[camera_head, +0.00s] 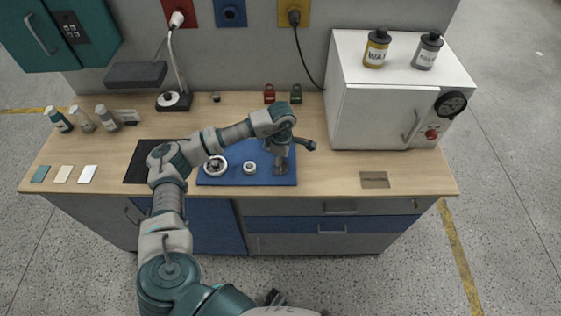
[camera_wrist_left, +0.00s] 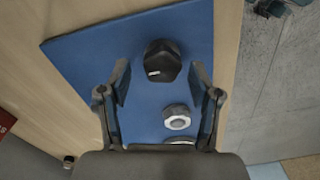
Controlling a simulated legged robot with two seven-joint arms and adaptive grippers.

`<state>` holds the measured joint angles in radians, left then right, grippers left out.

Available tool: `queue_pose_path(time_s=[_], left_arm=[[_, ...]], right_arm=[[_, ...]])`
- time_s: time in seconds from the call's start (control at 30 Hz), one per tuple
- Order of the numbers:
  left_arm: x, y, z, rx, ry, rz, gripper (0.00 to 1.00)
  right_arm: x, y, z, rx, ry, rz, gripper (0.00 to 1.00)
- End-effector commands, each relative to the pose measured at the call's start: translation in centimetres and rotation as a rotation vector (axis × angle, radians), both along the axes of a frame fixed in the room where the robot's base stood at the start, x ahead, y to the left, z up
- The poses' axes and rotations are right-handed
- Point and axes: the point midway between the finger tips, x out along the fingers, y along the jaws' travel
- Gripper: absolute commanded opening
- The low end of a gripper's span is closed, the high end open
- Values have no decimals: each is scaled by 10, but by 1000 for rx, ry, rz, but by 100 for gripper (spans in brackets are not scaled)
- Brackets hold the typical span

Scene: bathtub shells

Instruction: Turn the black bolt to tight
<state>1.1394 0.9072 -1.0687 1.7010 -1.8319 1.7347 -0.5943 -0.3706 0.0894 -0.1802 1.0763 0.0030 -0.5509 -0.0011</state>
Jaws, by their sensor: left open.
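The black bolt (camera_wrist_left: 163,61) has a dark faceted head with a small white mark and stands on the blue mat (camera_wrist_left: 95,48) in the left wrist view. My left gripper (camera_wrist_left: 163,84) is open, its fingers apart, with the bolt head ahead of and between the fingertips; I see no contact. In the head view this gripper (camera_head: 281,168) points down over the right part of the blue mat (camera_head: 225,182) and hides the bolt. A small dark part at the bottom edge may be my right gripper (camera_head: 272,297); its fingers are not clear.
A pale nut-like piece (camera_wrist_left: 177,118) sits near the bolt; a larger round piece (camera_head: 215,166) is farther left on the mat. A white cabinet (camera_head: 380,118) stands to the right. Bottles (camera_head: 82,120) and a lamp (camera_head: 173,99) are at left. The front right tabletop is mostly clear.

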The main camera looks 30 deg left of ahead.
Motion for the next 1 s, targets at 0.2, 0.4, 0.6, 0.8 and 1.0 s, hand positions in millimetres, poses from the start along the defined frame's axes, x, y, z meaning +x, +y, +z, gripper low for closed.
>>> queue_pose_path(time_s=[0.2,0.4,0.6,0.8,1.0], left_arm=[[1,1,42,0,-6,0,63],[1,4,85,-3,-4,0,63],[1,5,108,-3,-1,0,63],[0,6,113,-3,0,0,63],[0,5,113,-2,0,0,63]], right_arm=[[0,-1,0,-1,0,1,66],[0,-1,0,-2,0,2,66],[0,-1,0,-2,0,2,66],[0,-1,0,-2,0,2,66],[1,-1,0,-2,1,2,66]])
